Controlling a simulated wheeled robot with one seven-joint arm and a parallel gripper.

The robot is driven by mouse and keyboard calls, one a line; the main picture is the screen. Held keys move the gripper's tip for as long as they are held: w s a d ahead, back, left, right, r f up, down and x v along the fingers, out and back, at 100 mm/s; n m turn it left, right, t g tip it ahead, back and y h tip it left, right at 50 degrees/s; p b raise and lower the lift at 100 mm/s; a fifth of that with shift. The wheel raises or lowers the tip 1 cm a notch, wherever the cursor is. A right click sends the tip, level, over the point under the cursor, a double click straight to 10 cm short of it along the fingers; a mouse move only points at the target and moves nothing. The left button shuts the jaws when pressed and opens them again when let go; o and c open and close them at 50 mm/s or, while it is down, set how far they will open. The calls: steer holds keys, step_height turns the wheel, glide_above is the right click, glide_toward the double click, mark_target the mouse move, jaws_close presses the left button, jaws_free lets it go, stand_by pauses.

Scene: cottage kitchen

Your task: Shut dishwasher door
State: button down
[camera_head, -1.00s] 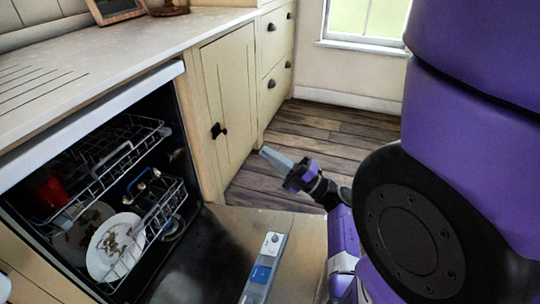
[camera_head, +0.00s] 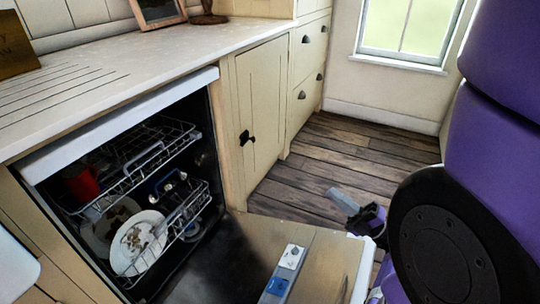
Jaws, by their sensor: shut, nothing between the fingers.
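The dishwasher door (camera_head: 225,262) is folded down, open, in front of the dishwasher (camera_head: 120,190) at the lower middle of the head view. Its inner face is dark near the hinge, with a detergent dispenser (camera_head: 283,275) toward the right. My gripper (camera_head: 343,202) is beyond the door's far right corner, over the wooden floor. Its fingers are together and hold nothing. It appears apart from the door, though its exact height is hard to tell. The lower part of the door is cut off by the frame.
Inside are an upper rack (camera_head: 150,160) with a red cup (camera_head: 82,184) and a lower rack (camera_head: 190,220) with dirty plates (camera_head: 138,243). A cream cabinet (camera_head: 255,110) stands beside the dishwasher under the counter (camera_head: 120,75). Wooden floor (camera_head: 345,150) is clear toward the window.

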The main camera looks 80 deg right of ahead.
steer(key=w+a+r+m+g+h+p, duration=0.1)
steer(key=w+r+m+h+p, duration=0.3)
steer(key=r, duration=0.4)
steer(key=w+a+r+m+g+h+p, duration=0.1)
steer(key=w+a+r+m+h+p, duration=0.15)
steer(key=r+m+p, duration=0.45)
steer(key=w+a+r+m+g+y+p, duration=0.1)
steer(key=w+a+r+m+y+p, duration=0.1)
steer(key=w+a+r+p, duration=0.2)
steer(key=w+a+r+m+g+y+p, duration=0.2)
steer(key=a+r+p, duration=0.6)
steer(key=a, duration=0.5)
steer(key=shift+w+a+r+p, duration=0.15)
steer(key=shift+w+r+p, duration=0.3)
steer(key=shift+w, duration=0.4)
